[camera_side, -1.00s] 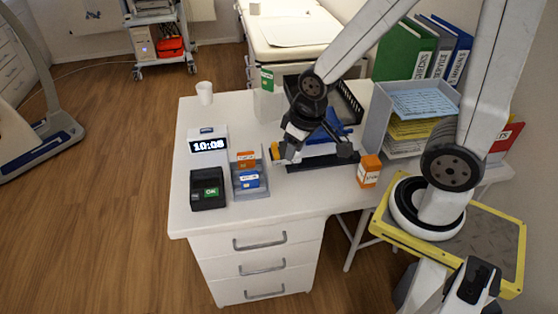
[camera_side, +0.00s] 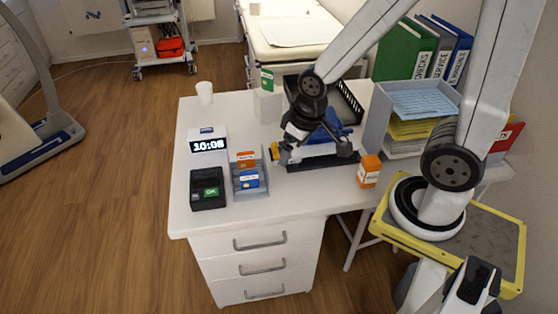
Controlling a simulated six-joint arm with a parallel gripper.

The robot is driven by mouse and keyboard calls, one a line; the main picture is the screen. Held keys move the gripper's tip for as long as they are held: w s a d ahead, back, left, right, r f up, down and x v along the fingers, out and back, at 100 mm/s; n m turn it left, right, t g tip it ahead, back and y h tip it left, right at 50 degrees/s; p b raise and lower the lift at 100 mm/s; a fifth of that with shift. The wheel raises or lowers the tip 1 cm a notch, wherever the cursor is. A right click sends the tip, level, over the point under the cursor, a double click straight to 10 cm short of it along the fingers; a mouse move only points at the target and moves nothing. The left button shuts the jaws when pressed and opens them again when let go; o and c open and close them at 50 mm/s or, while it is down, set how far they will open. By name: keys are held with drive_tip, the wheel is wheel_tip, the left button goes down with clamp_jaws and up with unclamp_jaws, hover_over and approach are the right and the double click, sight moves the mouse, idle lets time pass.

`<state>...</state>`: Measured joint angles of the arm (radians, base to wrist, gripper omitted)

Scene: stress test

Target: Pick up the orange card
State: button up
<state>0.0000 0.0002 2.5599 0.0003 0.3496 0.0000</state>
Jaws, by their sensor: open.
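The orange card (camera_side: 246,159) stands in the rear part of a small grey card holder (camera_side: 236,181) on the white desk. A blue card (camera_side: 250,179) sits in front of it in the same holder. My gripper (camera_side: 312,161) is open, with its fingers spread, to the right of the holder. It is above the desk, apart from the orange card. Its left finger is close to the holder's right side. The lower part of the orange card is hidden.
A black card terminal (camera_side: 208,190) and a clock box (camera_side: 207,142) stand left of the holder. A dark tray with blue items (camera_side: 322,162) lies under my gripper. An orange-white box (camera_side: 369,171) stands right. A white cup (camera_side: 205,93) stands at the back left.

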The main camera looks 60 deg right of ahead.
drive_tip(key=w+a+f+m+t, duration=0.2)
drive_tip(key=w, duration=0.5)
drive_tip(key=m+t+h, duration=0.3)
drive_tip(key=m+t, duration=0.1)
approach(245, 153)
drive_tip(key=w+a+r, duration=0.2)
drive_tip(key=a, duration=0.4)
drive_tip(key=shift+w+d+f+m+h, duration=0.5)
drive_tip(key=shift+w+d+f+h, duration=0.4)
drive_tip(key=shift+d+f, duration=0.6)
drive_tip(key=shift+w+d+f+m+h, duration=0.5)
drive_tip(key=shift+w+d+f+h, duration=0.35)
drive_tip(key=shift+d+f, duration=0.55)
drive_tip(key=shift+w+d+f+m+h, duration=0.55)
drive_tip(key=shift+d+f+h, duration=0.5)
drive_tip(key=shift+d+f, duration=0.45)
drive_tip(key=shift+a, duration=0.1)
drive_tip(key=c, duration=1)
